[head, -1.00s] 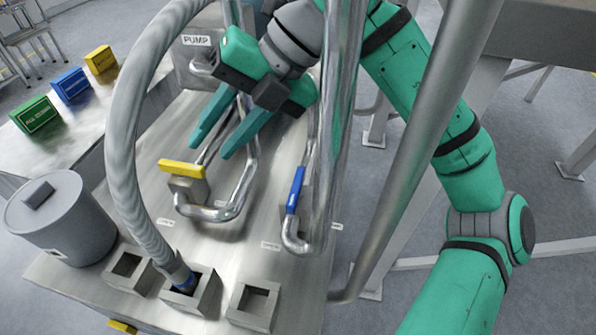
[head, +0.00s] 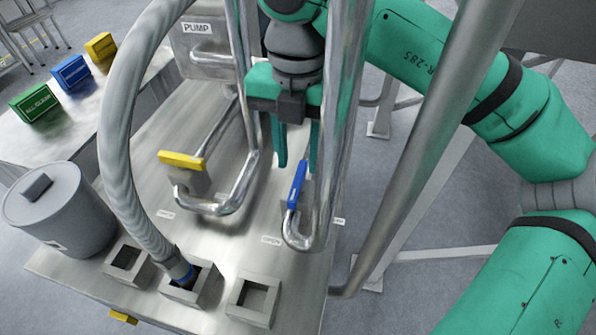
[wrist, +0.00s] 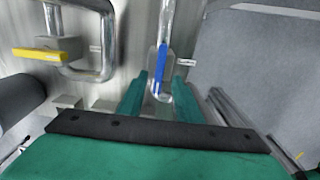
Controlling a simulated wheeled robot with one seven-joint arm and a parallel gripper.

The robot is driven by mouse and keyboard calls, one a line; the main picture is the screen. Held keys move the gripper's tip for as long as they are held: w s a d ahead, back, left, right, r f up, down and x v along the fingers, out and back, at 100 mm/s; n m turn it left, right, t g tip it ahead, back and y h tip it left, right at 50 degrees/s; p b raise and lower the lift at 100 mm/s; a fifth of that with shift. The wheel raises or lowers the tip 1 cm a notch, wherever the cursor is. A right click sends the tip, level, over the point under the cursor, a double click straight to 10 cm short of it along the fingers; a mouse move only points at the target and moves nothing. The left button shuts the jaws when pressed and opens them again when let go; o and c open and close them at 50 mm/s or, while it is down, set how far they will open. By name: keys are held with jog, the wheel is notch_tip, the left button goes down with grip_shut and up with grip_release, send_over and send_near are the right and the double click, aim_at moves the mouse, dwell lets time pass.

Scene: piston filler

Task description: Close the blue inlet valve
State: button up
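The blue valve handle (head: 297,185) sits on a bent steel pipe at the right of the machine's top plate. It stands nearly upright in the head view, roughly in line with its pipe. My gripper (head: 297,165) is open and empty, its green fingers pointing down just behind and above the handle. The right finger is partly hidden by a vertical pipe. In the wrist view the blue handle (wrist: 162,62) appears between and beyond the two fingertips (wrist: 161,80). I cannot tell whether any finger touches it.
A yellow valve handle (head: 182,160) lies crosswise on the pipe to the left. A thick hose (head: 116,130) and steel posts (head: 430,150) stand close around my arm. Square sockets (head: 253,300), a grey lidded canister (head: 58,215) and coloured boxes (head: 71,75) are further left and front.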

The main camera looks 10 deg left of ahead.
aim_at(298, 180)
jog(key=shift+f, duration=2.6)
jog(key=shift+c, duration=0.7)
grip_shut()
